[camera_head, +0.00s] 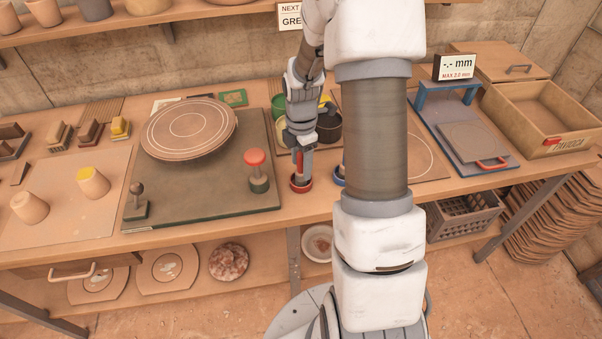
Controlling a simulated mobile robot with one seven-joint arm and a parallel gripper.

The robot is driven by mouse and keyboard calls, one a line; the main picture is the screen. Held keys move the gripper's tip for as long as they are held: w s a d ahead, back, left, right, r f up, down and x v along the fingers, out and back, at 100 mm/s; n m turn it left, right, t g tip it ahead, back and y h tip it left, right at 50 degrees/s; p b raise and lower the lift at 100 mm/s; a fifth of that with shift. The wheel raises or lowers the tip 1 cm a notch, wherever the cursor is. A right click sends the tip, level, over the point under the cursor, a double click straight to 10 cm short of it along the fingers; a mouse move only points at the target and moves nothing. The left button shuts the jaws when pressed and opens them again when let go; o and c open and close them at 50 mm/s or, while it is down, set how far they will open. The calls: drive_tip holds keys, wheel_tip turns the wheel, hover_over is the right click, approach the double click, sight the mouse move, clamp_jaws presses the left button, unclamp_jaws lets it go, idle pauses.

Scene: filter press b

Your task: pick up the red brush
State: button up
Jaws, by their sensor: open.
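The red brush (299,163) shows as a narrow red upright piece just below my gripper. It stands at a red-rimmed round holder (301,185) near the front of the bench. My gripper (300,150) points down over it and is open, with its fingers around or right beside the red piece. I cannot tell whether they touch it. The upper part of the brush is hidden by the gripper.
A blue-rimmed holder (339,180) is partly hidden behind my arm, to the right. Green (278,106) and dark (329,126) pots stand behind the gripper.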

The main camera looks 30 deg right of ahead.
clamp_jaws()
drive_tip(key=shift+r, duration=0.1)
idle(0.3)
